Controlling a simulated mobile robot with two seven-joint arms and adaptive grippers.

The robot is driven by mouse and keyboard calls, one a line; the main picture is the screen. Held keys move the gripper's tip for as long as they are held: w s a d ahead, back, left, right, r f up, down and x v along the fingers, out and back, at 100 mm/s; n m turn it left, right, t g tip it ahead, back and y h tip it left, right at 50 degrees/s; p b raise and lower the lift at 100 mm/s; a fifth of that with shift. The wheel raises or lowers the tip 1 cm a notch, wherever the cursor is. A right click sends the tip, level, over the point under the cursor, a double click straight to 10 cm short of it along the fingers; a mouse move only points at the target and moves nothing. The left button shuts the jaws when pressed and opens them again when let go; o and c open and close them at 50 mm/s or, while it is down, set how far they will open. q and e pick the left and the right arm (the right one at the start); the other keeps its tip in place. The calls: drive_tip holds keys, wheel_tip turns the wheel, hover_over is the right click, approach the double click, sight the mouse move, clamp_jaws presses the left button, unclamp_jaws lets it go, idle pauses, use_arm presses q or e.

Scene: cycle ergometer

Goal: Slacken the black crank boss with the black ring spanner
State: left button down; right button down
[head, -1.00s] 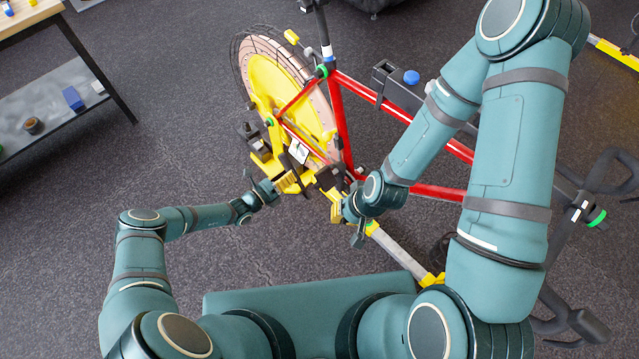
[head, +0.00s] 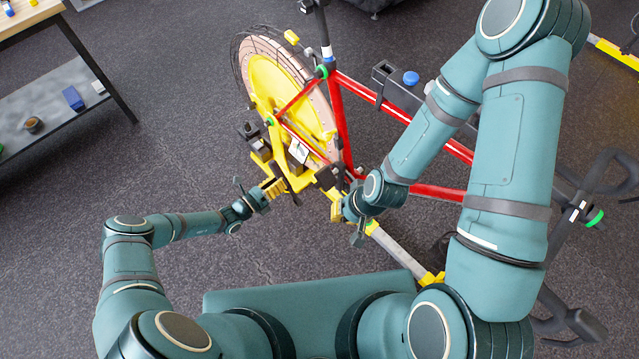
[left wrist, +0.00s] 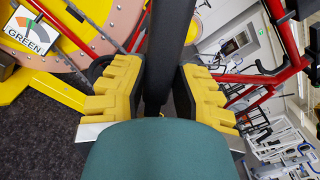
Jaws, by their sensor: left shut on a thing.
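My left gripper (head: 272,188) is shut on a black bar (left wrist: 172,45), which looks like the handle of the black ring spanner. In the left wrist view the bar runs up between the yellow finger pads (left wrist: 112,88). In the head view the spanner (head: 293,194) is small and dark beside the yellow flywheel guard, left of the bike's crank area. I cannot tell whether its ring sits on the black crank boss, which I cannot pick out clearly. My right gripper (head: 335,204) is beside the crank area, its yellow fingers partly hidden by my wrist; its opening is unclear.
The ergometer has a red frame (head: 340,120) and a yellow flywheel (head: 292,100). A pale floor bar (head: 397,250) runs below my right wrist. A bench with a grey shelf (head: 60,95) stands at the left. The floor between bench and bike is clear.

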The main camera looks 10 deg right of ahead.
use_arm(q)
drive_tip(key=v, duration=0.4)
drive_tip(key=shift+a, duration=0.2)
idle(0.6)
drive_tip(key=s+a+r+n+t+y, duration=0.1)
drive_tip(key=a+r+y, duration=0.1)
drive_tip(key=r, duration=0.8)
drive_tip(key=s+a+r+n+t+y, duration=0.1)
drive_tip(key=a+r+n+t+y, duration=0.1)
drive_tip(key=r, duration=0.9)
drive_tip(key=s+a+r+n+t+y, duration=0.1)
drive_tip(key=s+a+r+n+t, duration=0.1)
drive_tip(key=r, duration=0.9)
drive_tip(key=shift+a+r+y, duration=0.25)
drive_tip(key=shift+a+y, duration=0.15)
drive_tip(key=shift+a, duration=0.3)
